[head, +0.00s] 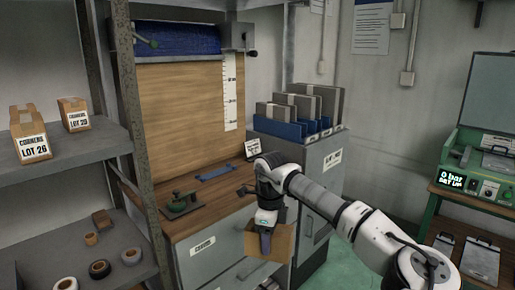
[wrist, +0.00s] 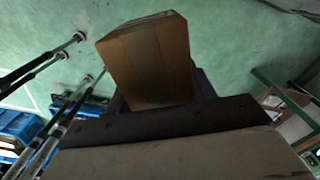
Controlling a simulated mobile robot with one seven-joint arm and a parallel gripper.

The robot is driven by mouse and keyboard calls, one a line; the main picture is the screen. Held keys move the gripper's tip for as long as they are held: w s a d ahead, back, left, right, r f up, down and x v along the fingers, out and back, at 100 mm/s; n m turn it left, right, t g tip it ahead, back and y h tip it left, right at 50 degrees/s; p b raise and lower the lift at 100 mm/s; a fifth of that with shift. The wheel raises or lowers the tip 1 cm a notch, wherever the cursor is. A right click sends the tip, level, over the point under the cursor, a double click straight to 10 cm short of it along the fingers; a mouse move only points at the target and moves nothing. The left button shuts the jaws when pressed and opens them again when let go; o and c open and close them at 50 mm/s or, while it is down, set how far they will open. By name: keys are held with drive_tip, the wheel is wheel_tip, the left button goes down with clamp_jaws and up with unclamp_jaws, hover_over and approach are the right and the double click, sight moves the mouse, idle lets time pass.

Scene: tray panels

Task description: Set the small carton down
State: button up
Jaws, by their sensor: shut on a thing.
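The small carton, a plain brown box (head: 283,242), is held in my gripper (head: 265,240) in front of the wooden bench's drawers, just below the level of the bench top in the head view. My gripper points down and is shut on the carton; a dark finger shows against its near face. In the wrist view the carton (wrist: 150,62) sits tilted between the dark fingers, with green floor behind it. Its underside is hidden, and I see no surface touching it.
Left, a grey shelf (head: 60,157) holds two labelled cartons above tape rolls. A grey cabinet (head: 318,155) with upright folders stands at right of the bench.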

drive_tip(key=w+a+f+n, duration=0.1)
drive_tip(key=f+n, duration=0.9)
drive_tip(key=f, duration=0.2)
drive_tip(key=w+a+f+n, duration=0.1)
drive_tip(key=a+f+n, duration=0.1)
drive_tip(key=f+n, duration=0.9)
drive_tip(key=shift+f+n, duration=0.3)
drive_tip(key=shift+f, duration=1)
drive_tip(key=shift+a, duration=0.1)
